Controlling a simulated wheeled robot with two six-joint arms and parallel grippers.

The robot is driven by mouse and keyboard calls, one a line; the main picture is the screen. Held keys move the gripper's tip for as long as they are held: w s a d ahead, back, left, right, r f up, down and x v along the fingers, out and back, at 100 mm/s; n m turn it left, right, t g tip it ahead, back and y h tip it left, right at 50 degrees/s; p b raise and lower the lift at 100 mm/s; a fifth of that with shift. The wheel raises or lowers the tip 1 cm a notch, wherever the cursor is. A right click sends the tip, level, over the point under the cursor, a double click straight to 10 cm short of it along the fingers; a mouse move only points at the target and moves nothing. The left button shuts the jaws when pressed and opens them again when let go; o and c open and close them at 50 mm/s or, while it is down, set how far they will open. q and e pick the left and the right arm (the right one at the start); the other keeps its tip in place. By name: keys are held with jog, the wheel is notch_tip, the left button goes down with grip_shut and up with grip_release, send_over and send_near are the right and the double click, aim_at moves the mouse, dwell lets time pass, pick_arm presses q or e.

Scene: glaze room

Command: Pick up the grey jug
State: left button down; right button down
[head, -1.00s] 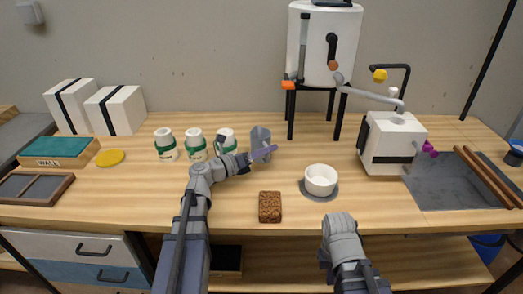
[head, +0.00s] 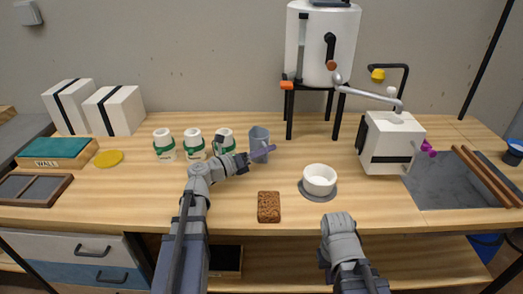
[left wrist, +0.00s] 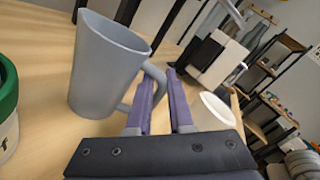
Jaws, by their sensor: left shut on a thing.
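The grey jug (head: 258,136) stands on the wooden worktop, right of the white jars in the head view. In the left wrist view the jug (left wrist: 100,65) fills the left side, its open mouth toward the top and its handle toward my fingers. My left gripper (head: 262,154) is at the jug's handle. Its purple fingers (left wrist: 157,100) are shut on the handle, which partly hides behind the near finger. I cannot tell whether the jug's base is clear of the worktop. My right arm is at the lower right; its gripper (head: 326,268) is mostly hidden.
Several white jars with green bands (head: 194,147) stand close left of the jug. A brown block (head: 269,207) and a white bowl (head: 319,182) on a grey disc lie nearer and to the right. A black stand (head: 289,115) with a white tank is behind. Worktop between is clear.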

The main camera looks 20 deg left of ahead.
pick_arm(q)
jog(key=shift+r, duration=0.25)
notch_tip(320, 180, up, 10)
jog(key=p, duration=1)
jog(key=shift+f, duration=0.25)
